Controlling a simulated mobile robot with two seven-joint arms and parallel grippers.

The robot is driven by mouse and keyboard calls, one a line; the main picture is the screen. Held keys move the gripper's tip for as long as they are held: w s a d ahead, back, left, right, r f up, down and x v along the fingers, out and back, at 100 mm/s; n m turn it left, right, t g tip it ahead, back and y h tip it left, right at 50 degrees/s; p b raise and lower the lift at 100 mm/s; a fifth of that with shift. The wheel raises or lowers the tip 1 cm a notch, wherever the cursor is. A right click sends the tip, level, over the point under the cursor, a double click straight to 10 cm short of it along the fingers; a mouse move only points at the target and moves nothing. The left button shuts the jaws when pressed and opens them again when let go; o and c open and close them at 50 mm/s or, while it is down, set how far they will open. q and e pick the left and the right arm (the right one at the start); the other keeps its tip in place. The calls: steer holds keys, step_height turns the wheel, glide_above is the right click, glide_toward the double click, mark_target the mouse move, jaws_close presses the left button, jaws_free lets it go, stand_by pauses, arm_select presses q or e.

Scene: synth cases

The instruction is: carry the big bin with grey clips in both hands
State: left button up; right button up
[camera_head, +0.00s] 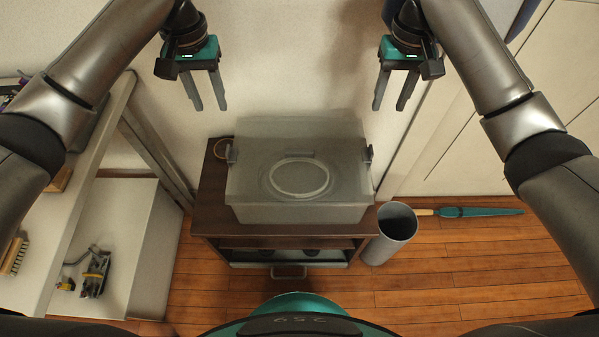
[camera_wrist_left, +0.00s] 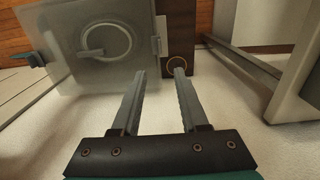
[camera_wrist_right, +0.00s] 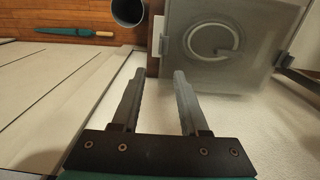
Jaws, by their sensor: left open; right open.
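The big bin (camera_head: 300,211) is a translucent grey box with a grey clip at each side, standing on a dark brown cabinet. Its left clip (camera_head: 231,154) and right clip (camera_head: 368,153) show in the head view. The bin also shows in the left wrist view (camera_wrist_left: 70,18) and the right wrist view (camera_wrist_right: 260,72). A light ring shape shows in its middle. My left gripper (camera_head: 208,107) is open and empty, above and left of the bin. My right gripper (camera_head: 388,107) is open and empty, above and right of the bin. Neither touches it.
The dark cabinet (camera_head: 210,200) has a small ring on its top, left of the bin. A grey cylindrical bucket (camera_head: 391,240) stands at its right. A teal tool with a wooden handle (camera_head: 478,212) lies along the wall. White shelving (camera_head: 150,230) stands at left. The front floor is clear.

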mark_target(227, 148)
arm_select(q)
steer(key=shift+f, duration=0.1)
arm_select(e)
steer(key=shift+f, duration=0.1)
arm_select(q)
step_height(227, 148, down, 15)
steer(key=shift+f, duration=0.1)
arm_select(e)
step_height(227, 148, down, 15)
steer(key=shift+f, duration=0.1)
arm_select(q)
jaws_close()
arm_select(e)
jaws_close()
stand_by(0.7)
arm_select(q)
steer(key=shift+w+r, duration=0.2)
steer(key=shift+r, duration=0.1)
arm_select(e)
steer(key=shift+w+r, duration=0.2)
steer(key=shift+r, duration=0.1)
